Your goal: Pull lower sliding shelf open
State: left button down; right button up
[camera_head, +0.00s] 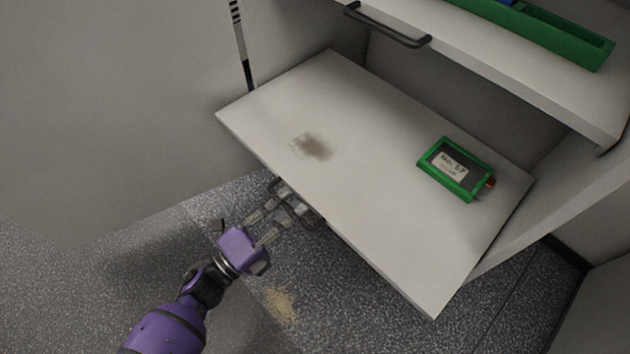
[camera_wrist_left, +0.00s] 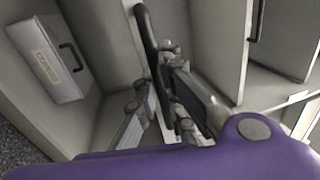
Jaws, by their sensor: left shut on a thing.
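The lower sliding shelf (camera_head: 375,140) is a flat white board that stands out of the cabinet in the head view. My purple left gripper (camera_head: 292,205) is at its front edge, with the fingertips partly hidden under the board. In the left wrist view my left gripper (camera_wrist_left: 160,110) is shut on a dark bar handle (camera_wrist_left: 148,45), with a finger on each side of it. My right gripper is not in view.
The upper shelf (camera_head: 520,55) has a black handle (camera_head: 387,26) and a green tray (camera_head: 540,35). Speckled floor (camera_head: 350,290) is free in front. A labelled box (camera_wrist_left: 50,60) shows in the wrist view.

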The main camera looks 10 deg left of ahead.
pick_arm(q)
jog(key=r+p+v, duration=0.1)
jog(key=r+v, duration=0.1)
jog(key=v, duration=0.9)
jog(key=shift+s+a, duration=0.2)
jog(key=shift+a, duration=0.05)
jog(key=c, duration=1.8)
grip_release()
jog(key=shift+c, duration=0.2)
jog(key=v, duration=1.2)
